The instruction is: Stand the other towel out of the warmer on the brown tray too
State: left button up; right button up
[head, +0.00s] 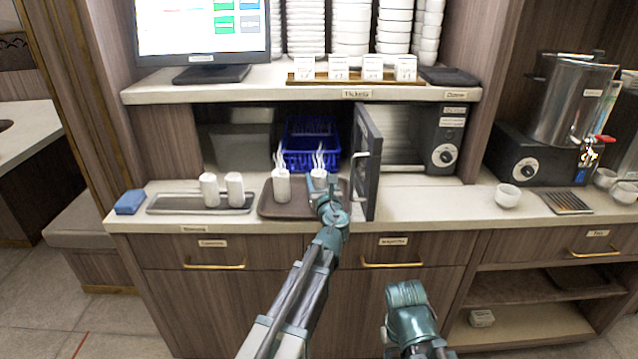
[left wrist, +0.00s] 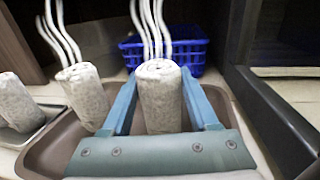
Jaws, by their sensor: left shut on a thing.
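My left gripper (head: 321,186) is shut on a white rolled towel (head: 319,173), upright and steaming, at the right part of the brown tray (head: 266,209). In the left wrist view this towel (left wrist: 160,95) stands between the two fingers. Its base is hidden, so I cannot tell whether it touches the tray. Another steaming towel (head: 281,186) stands upright on the tray to its left, apart from it; it also shows in the left wrist view (left wrist: 85,97). The warmer (head: 447,155) has its door (head: 367,160) swung open towards me.
The open door stands close to the right of my left gripper. A grey tray (head: 168,204) with two white rolls is on the left, beside a blue sponge-like block (head: 130,202). A blue basket (head: 310,140) sits behind. The counter right of the door is clear up to a white cup (head: 507,195).

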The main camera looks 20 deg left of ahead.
pick_arm(q)
jog(key=shift+f, duration=0.15)
jog(key=o, duration=1.4)
jog(key=shift+c, duration=0.2)
jog(key=shift+r, duration=0.3)
jog(key=v, duration=1.2)
jog(key=shift+f, duration=0.1)
